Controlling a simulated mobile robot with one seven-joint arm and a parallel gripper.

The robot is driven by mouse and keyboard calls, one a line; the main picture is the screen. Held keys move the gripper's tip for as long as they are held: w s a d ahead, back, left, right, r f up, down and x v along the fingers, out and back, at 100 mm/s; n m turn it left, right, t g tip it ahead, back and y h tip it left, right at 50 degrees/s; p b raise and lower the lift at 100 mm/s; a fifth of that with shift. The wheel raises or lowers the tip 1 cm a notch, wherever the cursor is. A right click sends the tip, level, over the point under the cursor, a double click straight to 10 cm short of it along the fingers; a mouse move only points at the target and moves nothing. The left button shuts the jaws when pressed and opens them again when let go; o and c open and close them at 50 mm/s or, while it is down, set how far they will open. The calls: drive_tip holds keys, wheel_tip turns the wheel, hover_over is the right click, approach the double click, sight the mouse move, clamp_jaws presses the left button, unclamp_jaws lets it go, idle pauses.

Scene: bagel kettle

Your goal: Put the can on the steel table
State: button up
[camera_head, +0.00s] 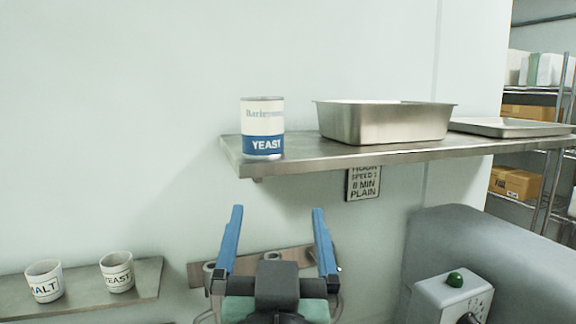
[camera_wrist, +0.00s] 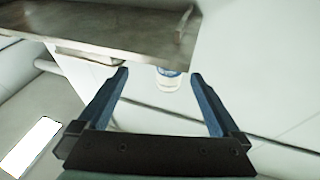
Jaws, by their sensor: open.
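The can (camera_head: 263,128), white with a blue band reading YEAST, stands upright near the left end of a steel wall shelf (camera_head: 400,152). My gripper (camera_head: 278,209) is open and empty, below and in front of the shelf's left part, apart from the can. In the wrist view the can (camera_wrist: 168,84) appears small beyond my open fingers (camera_wrist: 160,74), with its blue band uppermost, so that view looks inverted. Part of it is hidden by the shelf edge. I cannot make out a steel table in either view.
A steel pan (camera_head: 385,124) stands right of the can, with a flat tray (camera_head: 510,128) farther right. A lower shelf (camera_head: 140,290) at left holds two labelled cups (camera_head: 117,272). A sign (camera_head: 363,184) hangs under the shelf. A grey machine (camera_head: 470,250) is at lower right.

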drive_tip(key=s+r+t, duration=0.3)
drive_tip(key=s+r, duration=0.2)
drive_tip(key=r, duration=0.3)
drive_tip(key=s+d+r+t, duration=0.1)
drive_tip(key=s+r+t, duration=0.2)
drive_tip(key=s+r, duration=0.3)
wheel_tip(320, 180, up, 2)
drive_tip(key=shift+r+n, duration=0.2)
drive_tip(key=shift+n, duration=0.1)
